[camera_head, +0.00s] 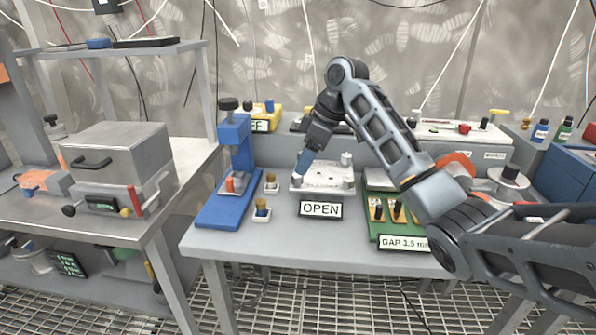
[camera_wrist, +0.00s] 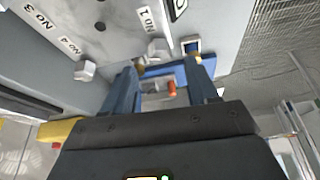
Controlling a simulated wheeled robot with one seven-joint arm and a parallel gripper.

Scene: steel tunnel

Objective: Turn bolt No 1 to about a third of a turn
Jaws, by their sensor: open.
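The pale metal plate (camera_head: 325,178) sits on the bench behind a sign reading "OPEN" (camera_head: 320,209). In the wrist view the plate (camera_wrist: 75,18) carries labels for No 1, No 3 and No 4. A pale bolt head, bolt No 1 (camera_wrist: 158,48), stands by the "NO 1" label, just beyond my fingertips. My gripper (camera_wrist: 163,64) is open, with its two blue fingers apart and no bolt between them. In the head view my gripper (camera_head: 303,168) points down over the plate's left end, close to a front-left bolt (camera_head: 297,181). Whether it touches is unclear.
A blue press stand (camera_head: 236,165) is close on the left of the plate. Small holders (camera_head: 262,210) stand between them. Another bolt (camera_wrist: 85,70) stands by the "NO 4" label.

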